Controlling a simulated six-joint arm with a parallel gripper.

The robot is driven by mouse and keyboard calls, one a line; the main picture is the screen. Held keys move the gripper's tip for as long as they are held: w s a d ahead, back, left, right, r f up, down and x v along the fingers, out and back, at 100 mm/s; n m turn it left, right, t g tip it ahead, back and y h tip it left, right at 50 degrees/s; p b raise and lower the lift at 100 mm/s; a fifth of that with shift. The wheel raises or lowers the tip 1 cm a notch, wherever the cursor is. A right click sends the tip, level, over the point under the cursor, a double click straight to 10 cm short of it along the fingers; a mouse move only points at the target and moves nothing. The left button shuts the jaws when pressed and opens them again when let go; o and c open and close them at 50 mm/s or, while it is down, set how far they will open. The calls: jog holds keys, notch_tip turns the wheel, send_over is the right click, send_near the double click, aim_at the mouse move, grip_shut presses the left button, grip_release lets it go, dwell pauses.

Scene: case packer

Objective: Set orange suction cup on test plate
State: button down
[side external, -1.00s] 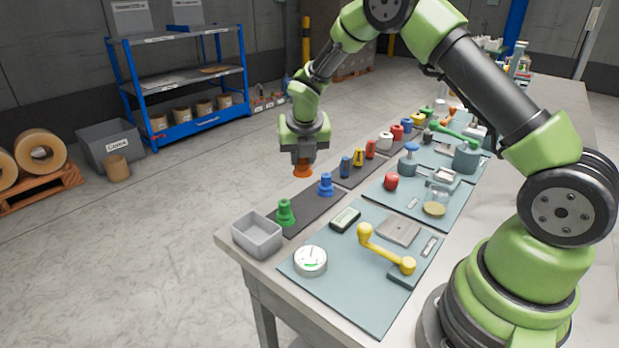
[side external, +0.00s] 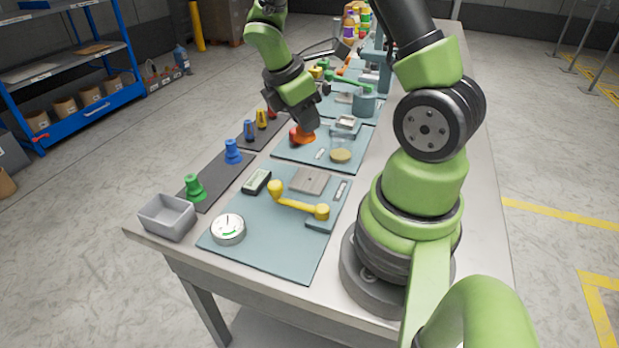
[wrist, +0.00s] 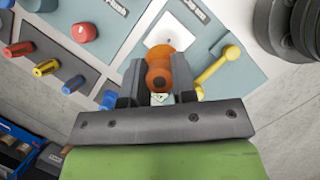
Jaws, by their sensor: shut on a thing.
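My gripper (side external: 302,122) is shut on the orange suction cup (side external: 304,138) and holds it above the teal mats. In the wrist view the orange cup (wrist: 158,62) sits between the two fingers (wrist: 158,82), its wide flared end pointing away from me. The test plate, a flat grey square (side external: 309,181), lies bare on the near teal mat, nearer the side camera than the gripper. In the wrist view a pale square plate (wrist: 176,28) shows beyond the cup, partly hidden by it. The cup is apart from the plate.
A yellow lever (side external: 298,202) stands close to the plate. A small display (side external: 256,181), a round gauge (side external: 228,229) and a grey bin (side external: 167,217) are nearby. Green (side external: 194,187) and blue (side external: 232,151) cups stand on the dark strip. A red part (side external: 294,134) is beside the held cup.

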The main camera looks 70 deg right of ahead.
aim_at(310, 139)
jog(key=shift+m, duration=0.4)
jog(key=f, duration=0.2)
jog(key=s+f, duration=0.1)
jog(key=f, duration=0.2)
jog(key=shift+f, duration=2.45)
jog(key=shift+f, duration=0.15)
jog(key=c, duration=0.9)
grip_release()
jog(key=shift+c, duration=0.2)
